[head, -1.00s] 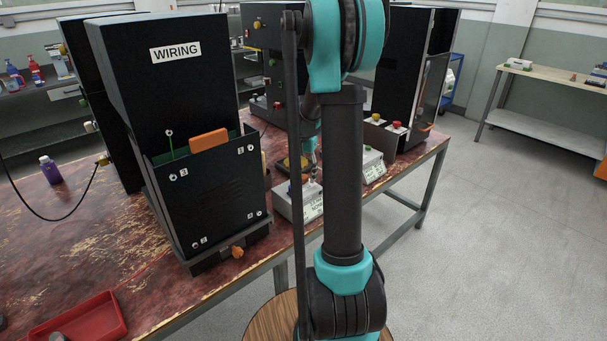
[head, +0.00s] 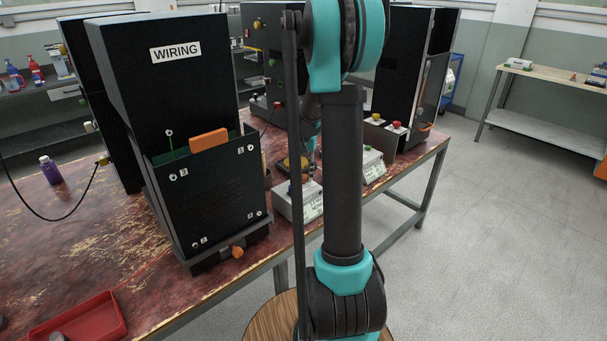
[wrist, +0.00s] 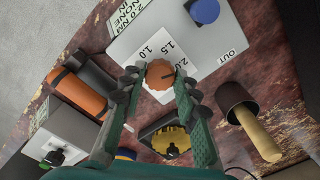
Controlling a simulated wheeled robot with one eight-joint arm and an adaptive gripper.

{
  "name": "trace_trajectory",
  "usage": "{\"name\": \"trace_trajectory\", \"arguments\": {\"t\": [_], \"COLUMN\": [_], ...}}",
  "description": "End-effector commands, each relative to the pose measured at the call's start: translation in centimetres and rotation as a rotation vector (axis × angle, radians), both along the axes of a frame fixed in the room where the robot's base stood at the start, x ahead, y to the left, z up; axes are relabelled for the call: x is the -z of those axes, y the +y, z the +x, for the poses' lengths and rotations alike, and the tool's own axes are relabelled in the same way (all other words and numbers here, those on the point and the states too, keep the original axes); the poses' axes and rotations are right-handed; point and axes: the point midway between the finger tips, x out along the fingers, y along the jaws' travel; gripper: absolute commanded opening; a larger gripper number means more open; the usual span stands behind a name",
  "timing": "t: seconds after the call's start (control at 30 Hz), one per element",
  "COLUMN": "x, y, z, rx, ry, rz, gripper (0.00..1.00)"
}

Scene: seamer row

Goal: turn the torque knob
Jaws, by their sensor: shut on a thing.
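The torque knob (wrist: 159,74) is a small round orange knob with a dark pointer line, on a pale grey box (wrist: 200,45) in the wrist view. A white scale marked 1.0, 1.5 and 2.0 lies around it. The pointer line lies toward the right of the knob; its exact reading is hard to tell. My gripper (wrist: 160,80) has its two green-and-grey fingers on either side of the knob, shut on it. In the head view the box (head: 284,203) shows on the table, but my arm hides the knob there.
In the wrist view, a blue button (wrist: 205,11) is on the same box, a wooden-handled tool (wrist: 255,125) lies right, and an orange-and-black tool (wrist: 80,92) left. The black WIRING cabinet (head: 175,85) stands left of my arm. Grey floor (head: 500,240) is open at right.

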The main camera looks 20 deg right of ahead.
Motion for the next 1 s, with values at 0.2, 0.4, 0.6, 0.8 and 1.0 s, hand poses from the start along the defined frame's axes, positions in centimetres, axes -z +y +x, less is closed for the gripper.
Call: {"name": "trace_trajectory", "arguments": {"t": [0.2,0.4,0.6,0.8,1.0], "x": [-0.02,-0.02,-0.02,-0.02,-0.02], "y": [-0.02,-0.02,-0.03,-0.04,-0.04], "z": [0.01,0.01,0.02,0.02,0.02], "rx": [-0.193,-0.383,-0.561,-0.706,-0.803], "ry": [0.0,0.0,0.0,0.0,-0.001], "rz": [0.0,0.0,0.0,0.0,0.0], "gripper": [0.02,0.02,0.02,0.02,0.02]}}
